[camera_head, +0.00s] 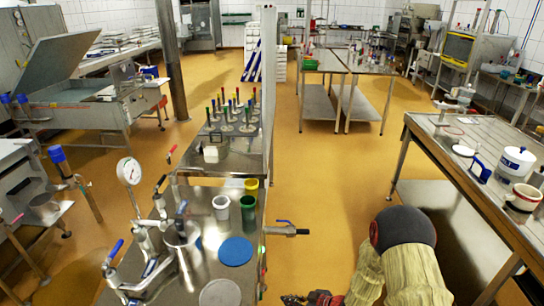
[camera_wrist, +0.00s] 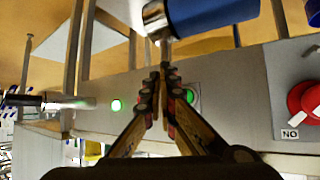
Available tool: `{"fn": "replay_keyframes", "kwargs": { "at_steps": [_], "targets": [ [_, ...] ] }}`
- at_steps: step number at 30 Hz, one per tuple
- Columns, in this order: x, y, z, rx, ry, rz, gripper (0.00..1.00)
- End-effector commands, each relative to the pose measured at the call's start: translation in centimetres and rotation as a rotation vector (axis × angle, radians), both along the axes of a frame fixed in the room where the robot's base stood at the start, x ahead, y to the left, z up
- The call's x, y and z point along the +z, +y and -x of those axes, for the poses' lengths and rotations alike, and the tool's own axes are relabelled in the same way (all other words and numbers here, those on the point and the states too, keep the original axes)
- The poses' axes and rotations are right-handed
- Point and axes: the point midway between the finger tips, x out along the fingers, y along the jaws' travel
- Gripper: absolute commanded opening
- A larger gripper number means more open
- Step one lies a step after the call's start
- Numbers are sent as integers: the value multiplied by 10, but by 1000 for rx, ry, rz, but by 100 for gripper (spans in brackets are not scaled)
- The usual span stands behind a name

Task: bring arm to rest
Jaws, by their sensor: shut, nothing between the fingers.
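My gripper (camera_wrist: 162,72) shows in the wrist view with its two fingers pointing up the picture and their tips together, with nothing between them. In the head view, part of my gripper (camera_head: 312,298) shows at the bottom edge, right of the metal bench, and most of it is cut off. My arm (camera_head: 402,262) is pale with a dark round joint, and stands over the floor at the lower right. In the wrist view, a blue handle (camera_wrist: 212,14) with a metal end lies just beyond the fingertips; I cannot tell whether they touch.
The metal bench (camera_head: 208,180) with moulds, cups and valves is left of my arm. A steel table (camera_head: 470,160) with pots stands right. Yellow floor (camera_head: 320,170) lies open between them.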

Motion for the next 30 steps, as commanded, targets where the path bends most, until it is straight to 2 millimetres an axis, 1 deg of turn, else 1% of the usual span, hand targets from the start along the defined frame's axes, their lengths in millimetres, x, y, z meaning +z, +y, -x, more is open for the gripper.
{"fn": "replay_keyframes", "kwargs": {
  "at_steps": [2,5,6,8,9,11,12,14,15,17,18,19,20,21,23,24,26,27,29,30],
  "targets": [
    [-10,-8,2,-6,21,41,0],
    [-36,-32,10,-59,91,147,0],
    [-49,-47,19,-92,140,203,0],
    [-64,-73,32,-153,217,294,0],
    [-66,-92,38,-199,261,356,0],
    [-59,-119,45,-272,319,439,0],
    [-49,-136,50,-322,355,490,0],
    [-27,-160,58,-400,408,558,0],
    [-9,-174,64,-455,443,596,0],
    [20,-190,75,-529,489,639,0],
    [38,-198,84,-573,520,661,0],
    [53,-203,89,-606,540,671,0],
    [67,-206,96,-636,560,680,0],
    [85,-210,105,-675,585,686,0],
    [113,-213,118,-728,618,688,0],
    [130,-213,128,-761,641,685,0],
    [156,-212,143,-805,669,674,0],
    [172,-210,153,-830,687,664,0],
    [196,-205,167,-866,709,642,0],
    [211,-201,176,-886,720,625,0]
  ]
}}
